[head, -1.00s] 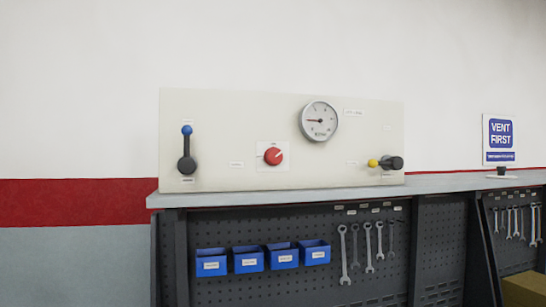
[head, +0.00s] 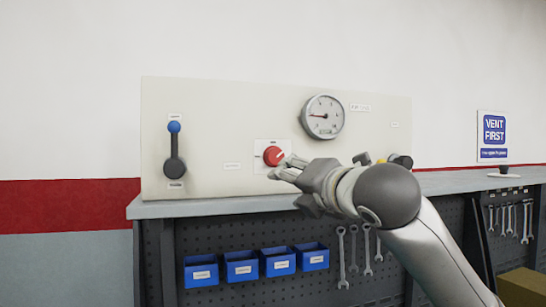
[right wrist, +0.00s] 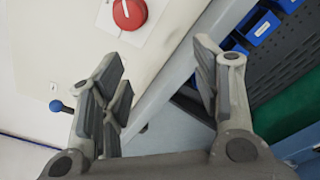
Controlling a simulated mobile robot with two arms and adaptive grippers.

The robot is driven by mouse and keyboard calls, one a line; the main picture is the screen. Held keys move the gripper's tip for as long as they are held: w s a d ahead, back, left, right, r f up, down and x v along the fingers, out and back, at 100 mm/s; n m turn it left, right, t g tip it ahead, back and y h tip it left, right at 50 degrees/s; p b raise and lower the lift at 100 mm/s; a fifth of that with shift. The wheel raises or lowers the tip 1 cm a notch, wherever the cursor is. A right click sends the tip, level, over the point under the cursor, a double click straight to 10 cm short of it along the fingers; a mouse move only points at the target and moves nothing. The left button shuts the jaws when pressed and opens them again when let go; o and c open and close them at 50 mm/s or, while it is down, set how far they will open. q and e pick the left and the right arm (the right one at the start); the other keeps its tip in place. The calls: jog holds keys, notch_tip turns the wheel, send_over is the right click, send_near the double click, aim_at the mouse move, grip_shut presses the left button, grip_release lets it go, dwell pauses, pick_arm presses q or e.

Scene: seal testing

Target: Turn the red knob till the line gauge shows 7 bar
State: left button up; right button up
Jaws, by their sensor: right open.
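The red knob (head: 273,156) with a white pointer line sits on a white square plate on the beige panel (head: 220,110). It also shows at the top of the right wrist view (right wrist: 130,13). The round line gauge (head: 323,117) is above and right of the knob; its needle points left, and its figures are too small to read. My right gripper (head: 284,170) is just below and right of the knob in the head view. In the right wrist view its fingers (right wrist: 165,95) are spread and empty, apart from the knob. My left gripper is not in view.
A blue-tipped lever (head: 174,150) stands upright at the panel's left. A yellow-tipped lever (head: 400,161) at the right is partly hidden by my arm. Blue bins (head: 240,267) and wrenches hang below the bench edge (head: 190,208). A "VENT FIRST" sign (head: 494,135) stands right.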

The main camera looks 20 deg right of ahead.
aim_at(277, 158)
notch_tip(277, 158, up, 5)
jog(key=n, duration=0.1)
jog(key=shift+t, duration=0.4)
jog(key=w+p, duration=0.2)
jog(key=w, duration=0.1)
jog(key=w+p, duration=0.1)
jog(key=w, duration=0.2)
jog(key=w+p, duration=0.2)
jog(key=w, duration=0.1)
jog(key=shift+a+f+p, duration=0.2)
jog(key=shift+f+p, duration=0.1)
jog(key=c, duration=1)
jog(key=shift+c, duration=0.2)
